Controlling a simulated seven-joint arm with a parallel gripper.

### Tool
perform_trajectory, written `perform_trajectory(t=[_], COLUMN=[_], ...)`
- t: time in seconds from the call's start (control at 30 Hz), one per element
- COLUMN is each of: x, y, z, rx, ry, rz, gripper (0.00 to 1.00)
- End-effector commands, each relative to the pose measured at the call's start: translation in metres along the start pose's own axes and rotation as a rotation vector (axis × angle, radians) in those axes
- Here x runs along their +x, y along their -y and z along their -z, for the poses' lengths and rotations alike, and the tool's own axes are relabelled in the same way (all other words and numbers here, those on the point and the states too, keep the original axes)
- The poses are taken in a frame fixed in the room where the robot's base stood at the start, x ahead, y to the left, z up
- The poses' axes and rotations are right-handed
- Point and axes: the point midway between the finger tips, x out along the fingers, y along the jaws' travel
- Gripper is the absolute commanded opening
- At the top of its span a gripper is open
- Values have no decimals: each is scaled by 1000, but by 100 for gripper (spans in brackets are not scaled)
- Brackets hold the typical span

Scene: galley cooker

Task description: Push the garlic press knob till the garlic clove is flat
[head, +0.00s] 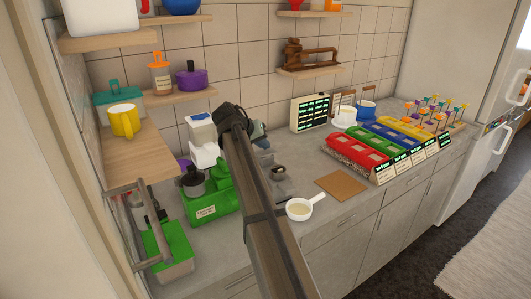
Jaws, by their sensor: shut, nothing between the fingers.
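My arm runs up across the middle of the head view, and its dark upper joint shows in front of the tiled wall. My gripper's fingers cannot be made out; the arm seems to hide them. A small grey fixture with a dark round top (279,173) stands on the counter just right of my arm. A green machine (207,208) with a dark top part (192,182) and a pale label stands left of my arm. I cannot tell which of these is the garlic press. No garlic clove can be made out.
A white handled cup (300,209) and a brown board (341,186) lie right of my arm. Red, green, blue and yellow bins (357,151) fill the counter's right side. A green-lidded container (166,250) stands front left. Wooden shelves (178,104) jut from the wall.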

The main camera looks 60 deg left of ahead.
Motion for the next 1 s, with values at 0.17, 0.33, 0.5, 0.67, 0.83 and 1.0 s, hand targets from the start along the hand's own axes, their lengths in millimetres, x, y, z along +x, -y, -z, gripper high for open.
perform_trajectory(t=[0.17, 0.33, 0.5, 0.67, 0.83, 1.0], x=[-1, -5, -15, -24, -33, -36], y=[0, -4, -10, -17, -24, -26], z=[1, 5, 12, 18, 25, 27], rx=[0, 1, 2, 1, 1, 1], ry=[-2, -3, -4, -3, -4, -4], rz=[0, 0, 0, -1, 0, 0], gripper=[0, 0, 0, 0, 0, 0])
